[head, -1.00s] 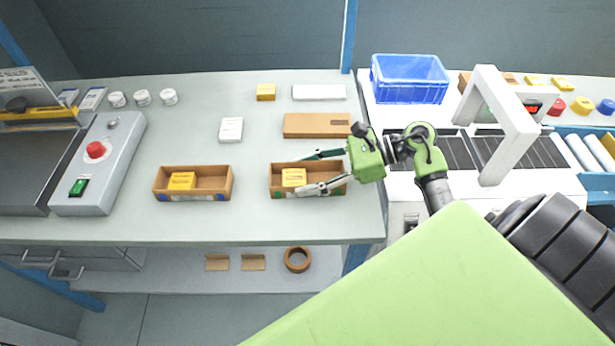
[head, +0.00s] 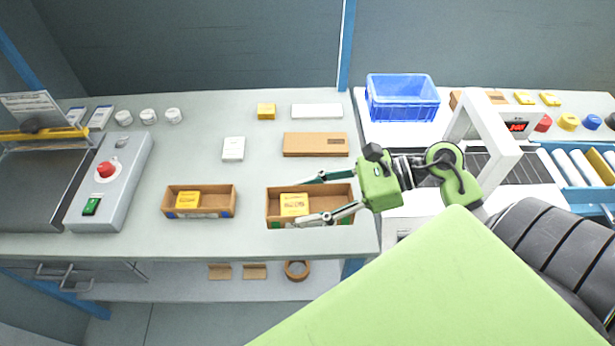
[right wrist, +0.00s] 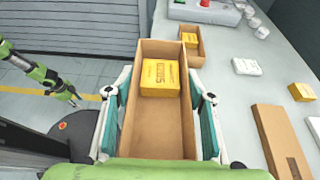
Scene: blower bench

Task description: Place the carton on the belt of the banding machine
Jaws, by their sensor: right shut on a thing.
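An open brown carton (head: 277,208) with a yellow box (head: 294,204) inside is between the fingers of my right gripper (head: 325,199). The gripper is shut on its two long sides, and the carton appears raised a little above the bench. In the right wrist view the carton (right wrist: 155,125) lies lengthwise between the teal finger pads, roughly level. The banding machine is a white arch (head: 505,150) over a dark belt (head: 535,168) at right; my right arm hides part of it. My left gripper (right wrist: 72,98) shows small in the right wrist view, its opening unclear.
A second open carton (head: 227,203) with a yellow box stands left on the bench (head: 120,240). A flat brown carton (head: 315,144), white boxes and a small yellow box lie behind. A blue crate (head: 402,100) stands near the arch. A control box (head: 110,185) is at left.

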